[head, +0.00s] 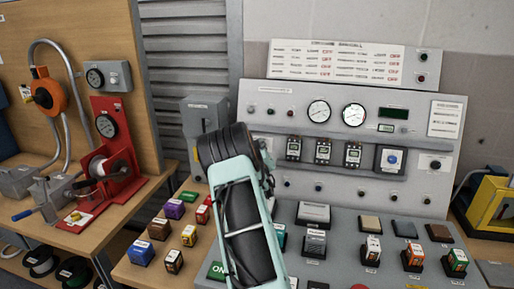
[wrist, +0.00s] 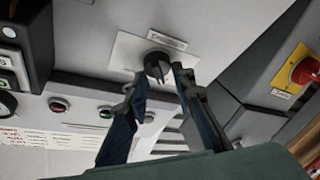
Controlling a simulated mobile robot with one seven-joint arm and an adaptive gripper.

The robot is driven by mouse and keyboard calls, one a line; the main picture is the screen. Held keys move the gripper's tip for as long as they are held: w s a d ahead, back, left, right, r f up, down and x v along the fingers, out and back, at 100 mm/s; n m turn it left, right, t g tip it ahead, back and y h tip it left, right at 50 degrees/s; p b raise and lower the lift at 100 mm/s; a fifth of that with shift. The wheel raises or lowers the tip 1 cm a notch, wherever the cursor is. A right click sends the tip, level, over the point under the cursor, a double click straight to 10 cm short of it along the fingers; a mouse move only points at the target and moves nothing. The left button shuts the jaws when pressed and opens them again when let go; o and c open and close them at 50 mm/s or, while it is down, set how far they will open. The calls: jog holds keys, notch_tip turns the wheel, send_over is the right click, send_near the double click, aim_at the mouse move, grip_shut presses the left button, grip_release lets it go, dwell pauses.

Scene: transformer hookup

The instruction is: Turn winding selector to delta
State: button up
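In the wrist view a round black knob (wrist: 158,65) with a small pointer mark sits on a white plate (wrist: 126,50) on a grey panel; it appears to be the winding selector. A small label above it is too blurred to read. My gripper (wrist: 158,77) is open, with one fingertip on either side of the knob and small gaps visible. I cannot tell whether either finger touches it. In the head view my arm covers the gripper and the knob, so neither shows there.
A red knob on a yellow plate (wrist: 305,70) is right of the selector in the wrist view. The head view shows a grey bench panel (head: 345,145) with gauges, a grey box (head: 201,118) left of my arm, and several coloured blocks on the table. A red winder (head: 112,150) stands left.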

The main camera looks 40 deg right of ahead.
grip_shut()
